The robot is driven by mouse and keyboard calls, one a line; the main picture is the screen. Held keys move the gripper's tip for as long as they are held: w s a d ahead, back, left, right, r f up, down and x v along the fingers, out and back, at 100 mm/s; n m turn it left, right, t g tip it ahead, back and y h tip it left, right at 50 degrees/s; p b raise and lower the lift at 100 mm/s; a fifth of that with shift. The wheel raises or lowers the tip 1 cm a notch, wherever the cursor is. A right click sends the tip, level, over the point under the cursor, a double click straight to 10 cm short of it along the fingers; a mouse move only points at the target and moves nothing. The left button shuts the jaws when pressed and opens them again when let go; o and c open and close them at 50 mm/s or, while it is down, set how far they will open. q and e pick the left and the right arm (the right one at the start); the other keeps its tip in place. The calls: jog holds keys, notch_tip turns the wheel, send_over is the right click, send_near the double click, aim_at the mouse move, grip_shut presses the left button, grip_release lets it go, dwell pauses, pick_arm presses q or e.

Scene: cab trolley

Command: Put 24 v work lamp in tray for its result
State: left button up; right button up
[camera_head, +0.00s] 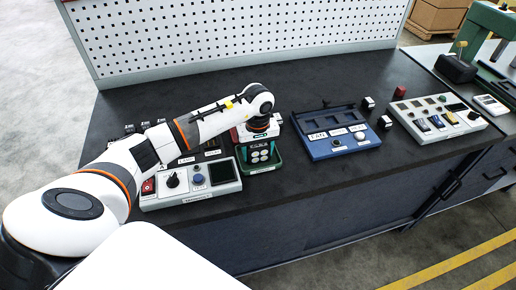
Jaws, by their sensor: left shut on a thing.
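My left arm reaches in from the left. Its gripper (261,137) points down over a green tray (277,164) near the middle of the bench. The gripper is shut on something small. The held thing is mostly hidden by the gripper, and I cannot tell whether it is the 24 V work lamp. A blue tray (362,146) with several white labels stands to the right. My right gripper is not in view.
A grey test box (217,191) with a red switch and a knob stands left of the green tray. Another panel (462,126) and a green press (484,32) are farther right.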

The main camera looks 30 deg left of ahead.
pick_arm(q)
jog(key=o, duration=1.2)
jog(key=shift+o, duration=0.6)
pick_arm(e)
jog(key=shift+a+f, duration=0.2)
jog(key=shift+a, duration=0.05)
pick_arm(q)
jog(key=shift+r, duration=0.25)
notch_tip(320, 180, up, 10)
jog(key=b, duration=0.3)
jog(key=shift+r, duration=0.85)
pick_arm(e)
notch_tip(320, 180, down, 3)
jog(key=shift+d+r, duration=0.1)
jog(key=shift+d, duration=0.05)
